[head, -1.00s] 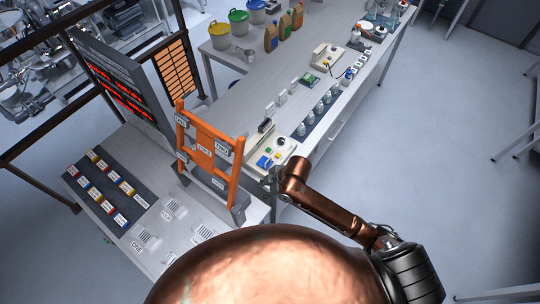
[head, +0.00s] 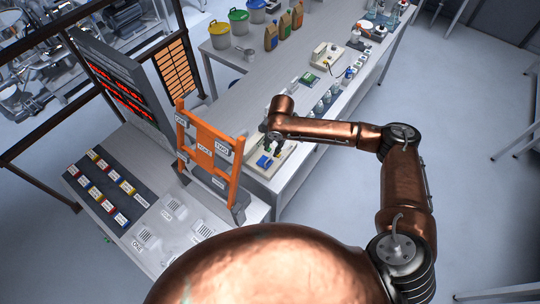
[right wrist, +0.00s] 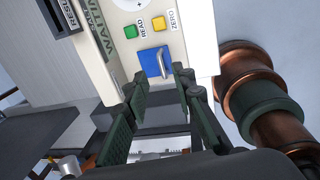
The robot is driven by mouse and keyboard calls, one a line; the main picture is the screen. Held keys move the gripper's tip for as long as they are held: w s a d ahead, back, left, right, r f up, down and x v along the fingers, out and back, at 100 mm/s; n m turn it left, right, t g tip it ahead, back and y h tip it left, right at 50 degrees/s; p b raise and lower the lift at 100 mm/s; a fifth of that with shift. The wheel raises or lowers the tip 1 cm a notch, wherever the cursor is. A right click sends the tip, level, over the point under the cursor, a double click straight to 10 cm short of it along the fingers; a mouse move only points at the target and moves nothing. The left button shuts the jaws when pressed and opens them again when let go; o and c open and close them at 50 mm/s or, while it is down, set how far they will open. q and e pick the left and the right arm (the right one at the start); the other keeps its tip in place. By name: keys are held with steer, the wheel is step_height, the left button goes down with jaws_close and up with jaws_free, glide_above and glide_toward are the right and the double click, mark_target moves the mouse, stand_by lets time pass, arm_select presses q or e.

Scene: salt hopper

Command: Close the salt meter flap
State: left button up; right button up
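The salt meter (head: 258,167) is a pale box on the long bench, to the right of the orange frame. Its blue square flap (right wrist: 149,64) carries a light metal handle and sits below a green READ button (right wrist: 130,32) and a yellow ZERO button (right wrist: 158,23). The blue part also shows in the head view (head: 264,161). I cannot tell how far the flap is tilted. My right gripper (right wrist: 159,82) is open and empty, its fingertips close to the flap's near edge. It is over the meter in the head view (head: 271,146). My left gripper is not in view.
An orange frame (head: 205,147) stands close to the left of the meter. Beyond the meter, several small bottles (head: 328,98) and a green circuit board (head: 310,76) lie on the bench (head: 240,95). The floor to the right is clear.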

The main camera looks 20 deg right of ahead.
mark_target(270, 159)
steer(key=f, duration=0.4)
steer(key=f+p, duration=0.1)
steer(key=f, duration=0.1)
steer(key=shift+w+a+f, duration=0.15)
steer(key=shift+w+a, duration=0.15)
steer(key=shift+c, duration=0.7)
jaws_close()
steer(key=shift+o, duration=0.7)
jaws_free()
